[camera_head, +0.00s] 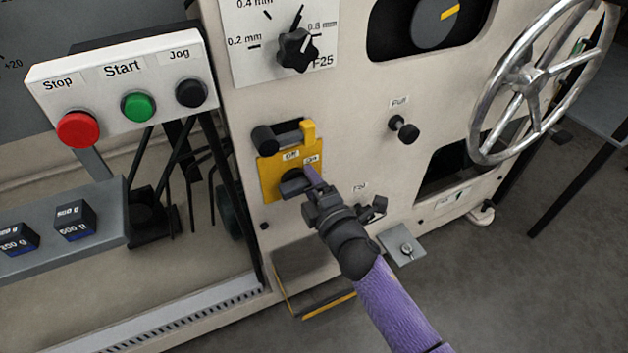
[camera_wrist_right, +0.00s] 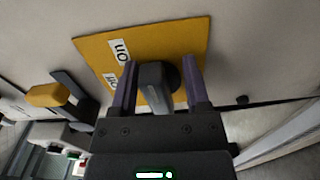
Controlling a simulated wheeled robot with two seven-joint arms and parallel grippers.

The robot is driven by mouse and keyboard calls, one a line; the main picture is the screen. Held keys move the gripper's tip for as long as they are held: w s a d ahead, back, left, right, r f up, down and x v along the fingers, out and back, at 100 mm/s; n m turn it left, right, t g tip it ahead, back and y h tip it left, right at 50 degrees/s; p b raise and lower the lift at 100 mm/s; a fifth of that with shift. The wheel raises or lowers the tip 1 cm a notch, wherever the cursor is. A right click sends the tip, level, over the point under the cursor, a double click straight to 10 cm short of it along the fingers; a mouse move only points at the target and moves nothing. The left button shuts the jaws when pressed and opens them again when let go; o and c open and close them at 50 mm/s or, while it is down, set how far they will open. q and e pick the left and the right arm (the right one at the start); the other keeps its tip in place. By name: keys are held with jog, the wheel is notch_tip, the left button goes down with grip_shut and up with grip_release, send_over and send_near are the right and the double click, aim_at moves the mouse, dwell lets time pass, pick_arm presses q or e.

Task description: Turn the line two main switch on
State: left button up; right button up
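The main switch is a dark rotary handle (camera_head: 292,186) on a yellow plate (camera_head: 270,177) with OFF and ON labels, low on the cream machine panel. In the right wrist view the grey handle (camera_wrist_right: 154,86) stands out from the yellow plate (camera_wrist_right: 190,38). My right gripper (camera_head: 308,182) is at the handle. Its purple fingers (camera_wrist_right: 158,88) are parted, one on each side of the handle, with a gap at least on the right side. The gripper partly hides the handle in the head view, so I cannot tell which label it points to. My left gripper is not in view.
A yellow block (camera_head: 308,132) and a black knob (camera_head: 264,139) sit just above the plate. Stop, Start and Jog buttons (camera_head: 138,106) are at upper left. A black knob (camera_head: 404,129) and a metal handwheel (camera_head: 530,88) are to the right.

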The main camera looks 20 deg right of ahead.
jog(key=shift+o, duration=0.7)
jog(key=shift+a+r, duration=0.1)
jog(key=shift+a, duration=0.2)
jog(key=shift+d, duration=0.15)
jog(key=shift+s+r, duration=0.15)
pick_arm(q)
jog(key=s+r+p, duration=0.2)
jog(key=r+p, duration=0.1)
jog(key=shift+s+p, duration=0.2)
jog(key=shift+p, duration=0.15)
pick_arm(e)
jog(key=s, duration=0.9)
jog(key=shift+s+d, duration=0.15)
jog(key=shift+s, duration=0.15)
